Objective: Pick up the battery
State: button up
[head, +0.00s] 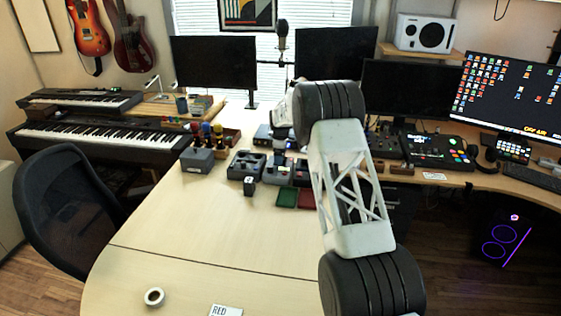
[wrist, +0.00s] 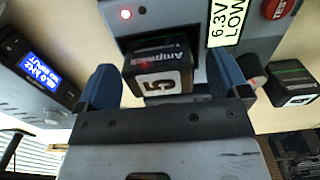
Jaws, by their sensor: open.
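The fingers stand apart, with a gap visible on each side of the battery. A second dark battery (wrist: 291,84) with a white label sits to the right, outside the fingers. In the head view, a small dark block with a white mark (head: 250,186) stands on the desk. My arm hides much of the area around the gripper there.
A device with a blue screen (wrist: 42,70) is at left. Green (head: 286,198) and red (head: 306,199) trays lie on the desk. The front desk surface is mostly clear.

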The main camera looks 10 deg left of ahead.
jog(key=shift+c, duration=0.2)
jog(key=c, duration=1.2)
jog(key=shift+r, duration=0.1)
jog(key=shift+c, duration=0.2)
jog(key=shift+r, duration=0.1)
jog(key=shift+r, duration=4.9)
